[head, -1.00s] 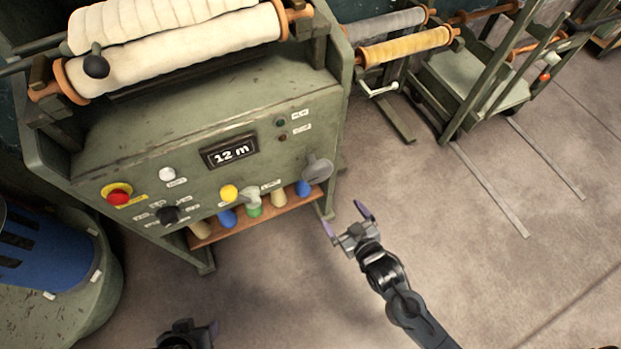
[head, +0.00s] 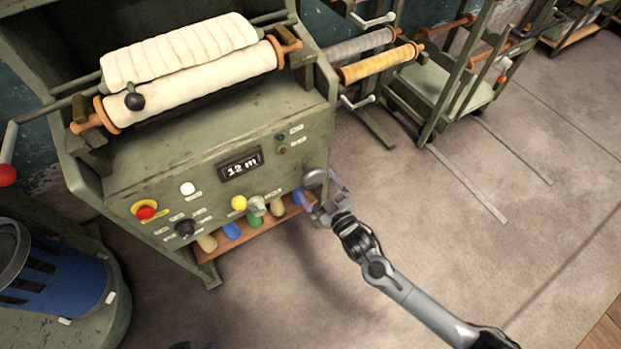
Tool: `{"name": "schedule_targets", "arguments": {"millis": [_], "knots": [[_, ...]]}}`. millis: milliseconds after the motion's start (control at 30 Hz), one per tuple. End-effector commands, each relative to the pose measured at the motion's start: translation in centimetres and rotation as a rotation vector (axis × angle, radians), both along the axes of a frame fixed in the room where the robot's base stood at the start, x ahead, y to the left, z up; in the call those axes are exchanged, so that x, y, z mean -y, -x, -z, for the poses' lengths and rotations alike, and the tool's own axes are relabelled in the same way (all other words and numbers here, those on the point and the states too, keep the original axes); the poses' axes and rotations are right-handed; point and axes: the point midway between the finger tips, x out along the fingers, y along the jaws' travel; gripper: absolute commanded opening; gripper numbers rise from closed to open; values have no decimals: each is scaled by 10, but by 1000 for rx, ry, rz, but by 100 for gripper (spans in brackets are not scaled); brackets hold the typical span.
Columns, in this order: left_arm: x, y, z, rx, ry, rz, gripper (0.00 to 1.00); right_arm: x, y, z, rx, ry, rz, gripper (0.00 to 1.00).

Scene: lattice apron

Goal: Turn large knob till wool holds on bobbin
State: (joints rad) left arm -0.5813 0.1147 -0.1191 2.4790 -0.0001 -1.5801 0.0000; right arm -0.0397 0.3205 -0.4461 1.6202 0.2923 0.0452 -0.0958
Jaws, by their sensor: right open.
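A large grey knob (head: 315,178) sits at the right end of the green machine's front panel (head: 150,185). My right gripper (head: 321,189) is open at this knob, one finger on each side of it; I cannot tell whether they touch it. Cream wool (head: 195,85) covers a bobbin with orange-brown wooden ends (head: 107,114) on top of the machine. A second cream roll (head: 180,50) lies against it behind. A display (head: 239,165) reads 12 m. Only a dark bit of my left gripper (head: 192,345) shows at the bottom edge, its fingers hidden.
The panel also carries a red button (head: 146,212), a black knob (head: 185,228), a yellow button (head: 239,202) and a smaller grey knob (head: 258,205). Several coloured cones stand on a wooden shelf (head: 245,237) below. A blue bin (head: 55,268) is at left.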

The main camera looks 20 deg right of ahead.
Motion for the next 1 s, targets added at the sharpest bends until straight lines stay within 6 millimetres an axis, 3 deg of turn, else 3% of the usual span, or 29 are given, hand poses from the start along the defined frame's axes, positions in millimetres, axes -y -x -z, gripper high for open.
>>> {"name": "schedule_targets", "arguments": {"millis": [33, 300, 767, 1000], "knots": [[-1, 1, 9, -2, -4, 2, 58, -2, -9, 3, 4, 0, -2, 100], [-2, 0, 21, 1, -10, 7, 58, -7, -40, 1, 1, 0, -1, 100], [-1, -1, 22, 2, -5, 5, 58, -9, -48, 0, -1, 1, -2, 100], [1, -1, 22, 2, 4, -1, 58, -8, -48, 0, 0, 1, -1, 63]]}}
